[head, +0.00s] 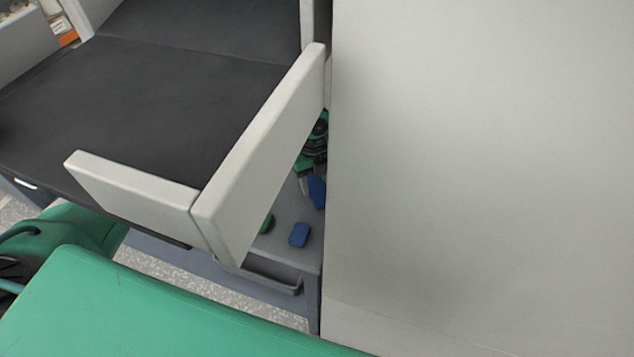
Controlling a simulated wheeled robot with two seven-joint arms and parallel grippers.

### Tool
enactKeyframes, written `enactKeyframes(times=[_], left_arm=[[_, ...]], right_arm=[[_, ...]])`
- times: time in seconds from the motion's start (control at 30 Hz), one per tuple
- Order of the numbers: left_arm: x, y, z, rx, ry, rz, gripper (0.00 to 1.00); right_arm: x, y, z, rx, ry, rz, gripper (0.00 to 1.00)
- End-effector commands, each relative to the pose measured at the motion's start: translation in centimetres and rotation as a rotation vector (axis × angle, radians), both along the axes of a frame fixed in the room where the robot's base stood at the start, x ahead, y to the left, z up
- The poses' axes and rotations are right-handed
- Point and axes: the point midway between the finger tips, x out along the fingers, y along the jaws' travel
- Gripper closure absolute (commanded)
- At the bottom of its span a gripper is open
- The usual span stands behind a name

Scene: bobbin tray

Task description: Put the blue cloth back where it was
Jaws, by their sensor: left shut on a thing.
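My left gripper (306,178) shows in the narrow gap between a pale upright board and a large pale panel. It is partly hidden by both. It is shut, with a dark blue piece at its fingertips that looks like the blue cloth (317,191). The panel's edge cuts off the right side of this cloth. The cloth appears above a grey surface (281,240); I cannot tell whether it touches it. My right gripper is not in view.
A second blue thing (299,234) and a partly hidden green thing (267,224) lie on the grey surface. A grey bin or tray (272,279) is at its front edge. The pale board (262,150) and large panel (480,160) block much of the view. The black top (170,100) is clear.

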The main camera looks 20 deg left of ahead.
Motion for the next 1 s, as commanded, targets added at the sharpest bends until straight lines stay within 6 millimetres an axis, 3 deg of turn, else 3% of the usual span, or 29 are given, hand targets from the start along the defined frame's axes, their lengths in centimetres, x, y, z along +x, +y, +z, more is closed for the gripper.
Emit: enactKeyframes(times=[0.1,0.27,0.3,0.4,0.77,1.0], left_arm=[[0.0,0.0,-1.0,0.000,0.000,0.000,0.68],[0.0,0.0,-1.1,-0.001,-0.001,0.000,0.68],[0.0,0.0,-1.1,-0.001,-0.001,0.000,0.44],[0.0,0.0,-1.1,-0.001,-0.001,0.000,0.28],[0.1,0.1,-0.5,-0.001,-0.003,0.000,0.28],[0.7,0.5,3.7,-0.002,-0.006,0.000,0.28]], right_arm=[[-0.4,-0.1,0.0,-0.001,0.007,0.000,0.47],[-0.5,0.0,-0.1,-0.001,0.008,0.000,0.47],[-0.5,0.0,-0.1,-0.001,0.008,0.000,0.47],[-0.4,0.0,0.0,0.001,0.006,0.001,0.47],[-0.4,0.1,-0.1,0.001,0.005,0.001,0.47],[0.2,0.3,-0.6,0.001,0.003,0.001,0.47]])
